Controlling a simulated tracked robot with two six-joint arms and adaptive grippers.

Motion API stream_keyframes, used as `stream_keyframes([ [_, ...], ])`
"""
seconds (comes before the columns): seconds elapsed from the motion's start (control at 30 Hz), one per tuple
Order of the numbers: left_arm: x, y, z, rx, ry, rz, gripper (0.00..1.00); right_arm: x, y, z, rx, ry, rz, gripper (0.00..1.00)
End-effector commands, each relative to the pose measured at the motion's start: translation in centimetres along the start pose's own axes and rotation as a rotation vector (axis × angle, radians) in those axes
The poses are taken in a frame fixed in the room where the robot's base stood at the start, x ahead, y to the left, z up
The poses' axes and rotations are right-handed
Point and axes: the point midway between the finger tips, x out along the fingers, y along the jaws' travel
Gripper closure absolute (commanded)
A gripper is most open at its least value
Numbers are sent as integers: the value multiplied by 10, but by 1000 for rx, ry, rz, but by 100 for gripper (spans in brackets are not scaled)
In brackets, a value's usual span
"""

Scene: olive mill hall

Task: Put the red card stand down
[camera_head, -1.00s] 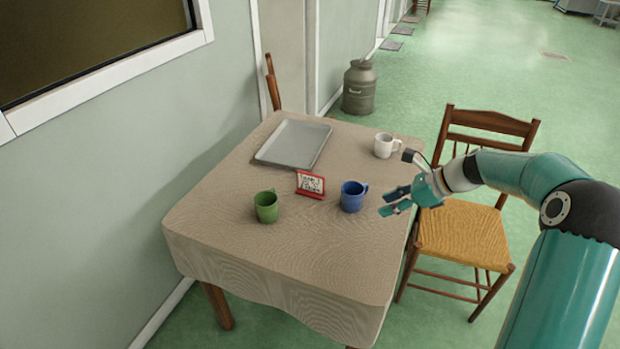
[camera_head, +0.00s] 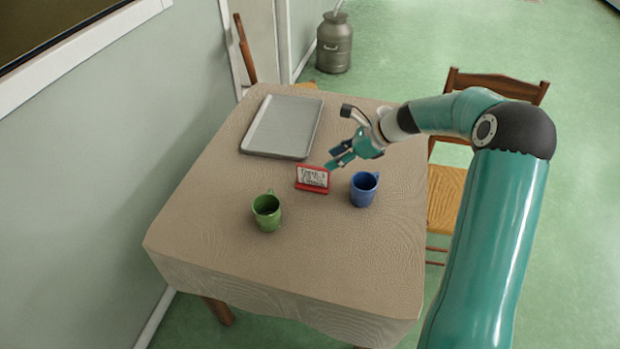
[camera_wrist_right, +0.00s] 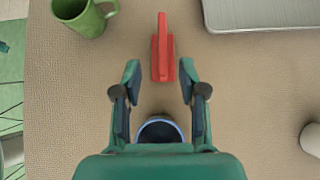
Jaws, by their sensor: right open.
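The red card stand (camera_head: 312,179) stands upright on the cloth-covered table (camera_head: 220,245), between the green mug and the blue mug. Its white card with dark writing faces my head camera. In the right wrist view the stand (camera_wrist_right: 162,55) shows edge-on, just beyond and between the fingertips. My right gripper (camera_head: 339,161) is open and empty, close to the stand at its upper right in the head view. The wrist view shows its two fingers (camera_wrist_right: 159,82) spread apart with a gap on each side of the stand. My left gripper is not in view.
A blue mug (camera_head: 363,190) stands close to the right of the stand, partly under my gripper in the wrist view. A green mug (camera_head: 267,212) stands to the left. A grey tray (camera_head: 283,127) lies behind. The table's front is clear. A chair (camera_head: 446,200) stands at right.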

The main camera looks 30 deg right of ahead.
Motion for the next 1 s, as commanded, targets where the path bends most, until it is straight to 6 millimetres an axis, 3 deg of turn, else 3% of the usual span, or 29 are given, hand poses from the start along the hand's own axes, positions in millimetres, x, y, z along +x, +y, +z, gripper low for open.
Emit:
stream_keyframes([
  [0.1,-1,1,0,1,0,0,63,24,0,-4,8,1,-1,58],
  [0.3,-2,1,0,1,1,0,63,52,-2,-6,10,1,-8,58],
  [0.57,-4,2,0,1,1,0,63,68,-2,-5,10,1,-9,58],
  [0.8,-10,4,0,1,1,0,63,101,-4,-3,11,1,-7,58],
  [1.0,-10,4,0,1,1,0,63,111,-5,-4,11,2,-12,58],
])
